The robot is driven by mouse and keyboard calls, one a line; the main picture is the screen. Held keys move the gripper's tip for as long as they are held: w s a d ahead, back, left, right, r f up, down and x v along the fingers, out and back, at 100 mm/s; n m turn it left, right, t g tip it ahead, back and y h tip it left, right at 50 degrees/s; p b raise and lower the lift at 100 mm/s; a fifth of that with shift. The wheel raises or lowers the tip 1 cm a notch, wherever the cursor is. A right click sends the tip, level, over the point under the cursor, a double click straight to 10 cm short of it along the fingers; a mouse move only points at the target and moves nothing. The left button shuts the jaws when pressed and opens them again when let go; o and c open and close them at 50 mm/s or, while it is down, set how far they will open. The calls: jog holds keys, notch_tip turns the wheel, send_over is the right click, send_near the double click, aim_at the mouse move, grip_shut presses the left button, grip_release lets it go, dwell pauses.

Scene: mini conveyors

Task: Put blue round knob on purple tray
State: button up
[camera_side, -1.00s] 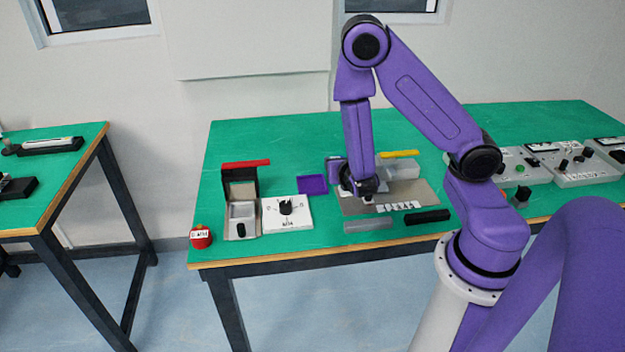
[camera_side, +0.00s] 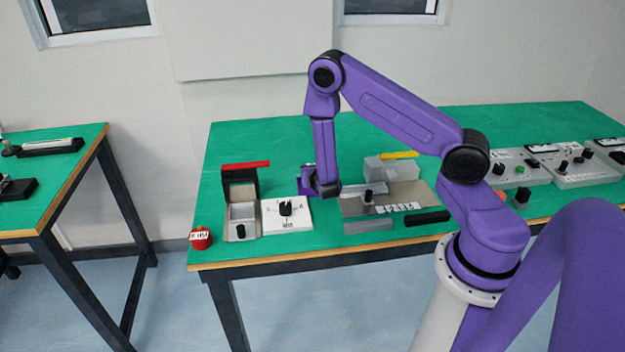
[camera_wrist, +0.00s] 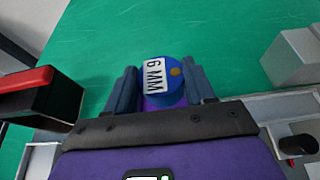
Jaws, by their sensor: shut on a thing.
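The blue round knob (camera_wrist: 183,95), with a white "6 MM" label and a small brown dot on its top, sits between my fingers in the wrist view. My gripper (camera_wrist: 161,90) is shut on it. A patch of the purple tray (camera_wrist: 152,104) shows just below the knob in that view. In the side view my gripper (camera_side: 325,192) is over the tray's place and hides most of the tray and all of the knob. I cannot tell whether the knob touches the tray or is held above it.
Left of my gripper are a white dial panel (camera_side: 286,222) and an open box with a red-topped black lid (camera_side: 246,163). To the right are a metal plate (camera_side: 350,206) with a black knob, a grey block (camera_side: 391,169) and a black bar (camera_side: 427,217).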

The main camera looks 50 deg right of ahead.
jog(key=shift+w+d+f, duration=0.1)
jog(key=shift+w+f, duration=0.25)
jog(key=shift+f, duration=0.05)
jog(key=shift+w+f, duration=0.2)
jog(key=shift+f, duration=1.6)
jog(key=o, duration=1.1)
jog(key=shift+f, duration=0.15)
jog(key=shift+o, duration=0.2)
